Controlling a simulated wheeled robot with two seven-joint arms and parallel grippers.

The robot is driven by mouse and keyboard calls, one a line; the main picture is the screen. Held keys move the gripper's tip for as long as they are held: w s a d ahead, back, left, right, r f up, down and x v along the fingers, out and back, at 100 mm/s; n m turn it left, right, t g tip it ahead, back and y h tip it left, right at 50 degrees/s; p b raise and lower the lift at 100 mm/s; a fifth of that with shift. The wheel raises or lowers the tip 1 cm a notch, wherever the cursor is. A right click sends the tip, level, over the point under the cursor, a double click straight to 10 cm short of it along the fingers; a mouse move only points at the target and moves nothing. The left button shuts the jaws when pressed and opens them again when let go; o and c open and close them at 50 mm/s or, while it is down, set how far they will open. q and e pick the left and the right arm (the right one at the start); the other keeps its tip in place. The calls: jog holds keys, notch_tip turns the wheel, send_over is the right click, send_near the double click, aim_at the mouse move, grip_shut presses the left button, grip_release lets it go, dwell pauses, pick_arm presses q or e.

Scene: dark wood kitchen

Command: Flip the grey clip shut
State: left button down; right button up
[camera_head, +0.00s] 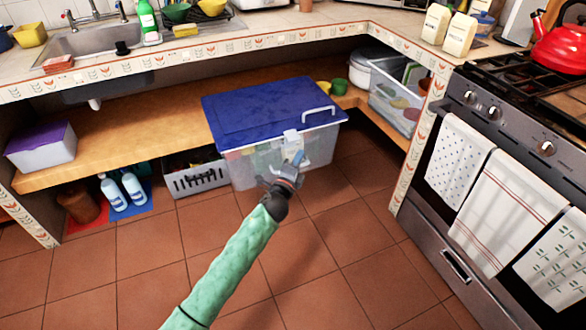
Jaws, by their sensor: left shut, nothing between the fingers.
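A clear plastic box with a blue lid (265,103) stands on the wooden lower shelf, its front end jutting past the shelf edge. The light grey clip (291,138) is at the middle of the box's front side, by the lid's edge. I cannot tell how far it is flipped. A pale handle-like loop (319,111) sits on the box's right side. My left gripper (298,158) is shut and empty, just below the clip in the picture, in front of the box. Whether it touches the clip or box is unclear. My right gripper is out of view.
A grey basket (196,179) stands left of the box, under the shelf. Another clear bin (397,98) is at the right on the shelf, near the stove (480,150). The tiled floor (330,250) in front is clear.

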pick_arm(q)
jog(key=shift+w+a+r, duration=0.15)
jog(key=shift+w+a, duration=0.15)
jog(key=shift+w, duration=0.25)
jog(key=shift+w+a+r, duration=0.1)
jog(key=shift+w+a, duration=0.2)
jog(key=shift+w, duration=0.3)
jog(key=shift+w+a+r, duration=0.15)
jog(key=shift+w+a, duration=0.15)
jog(key=shift+w, duration=0.25)
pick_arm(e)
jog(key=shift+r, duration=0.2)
